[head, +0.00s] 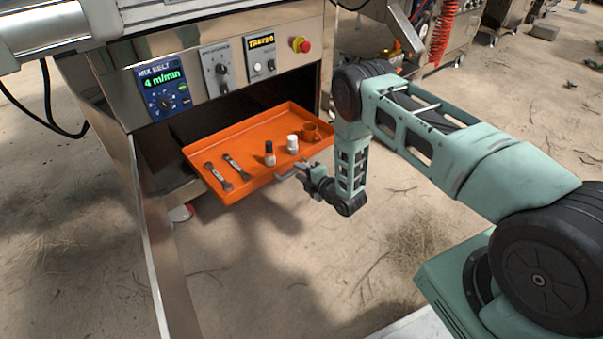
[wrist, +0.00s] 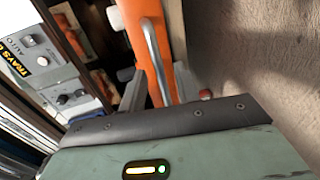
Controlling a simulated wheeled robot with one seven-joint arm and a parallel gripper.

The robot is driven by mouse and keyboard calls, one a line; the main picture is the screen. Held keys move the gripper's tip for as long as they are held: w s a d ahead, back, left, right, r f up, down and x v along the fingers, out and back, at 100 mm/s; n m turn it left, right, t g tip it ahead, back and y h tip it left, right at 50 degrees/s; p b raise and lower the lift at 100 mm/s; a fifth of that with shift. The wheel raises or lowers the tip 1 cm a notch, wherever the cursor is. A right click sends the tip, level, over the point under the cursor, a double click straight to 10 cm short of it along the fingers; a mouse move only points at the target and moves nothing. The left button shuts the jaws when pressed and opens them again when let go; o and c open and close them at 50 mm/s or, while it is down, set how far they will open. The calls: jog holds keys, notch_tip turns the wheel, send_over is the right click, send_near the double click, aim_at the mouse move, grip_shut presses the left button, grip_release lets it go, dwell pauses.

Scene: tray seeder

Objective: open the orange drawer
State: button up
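The orange drawer (head: 240,140) is pulled well out of the steel machine, and its inside shows in the head view. Its grey bar handle (head: 288,173) is on the front face. In the wrist view, the handle (wrist: 153,50) runs along the orange front (wrist: 143,12) down toward my gripper. My gripper (head: 309,178) is at the right end of the handle, in front of the drawer. A dark finger (wrist: 134,92) lies close beside the handle in the wrist view. Whether the fingers close on the bar is not clear.
The drawer holds two wrenches (head: 218,177), a dark-capped bottle (head: 269,158), a white bottle (head: 292,145) and an orange mug (head: 311,133). A control panel (head: 165,90) with a red button (head: 300,45) is above. A steel side panel (head: 150,240) stands at left. The ground in front is open.

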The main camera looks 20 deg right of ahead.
jog(key=p+v, duration=0.6)
jog(key=v, duration=1.1)
jog(key=shift+s+p, duration=0.25)
jog(key=shift+p, duration=0.15)
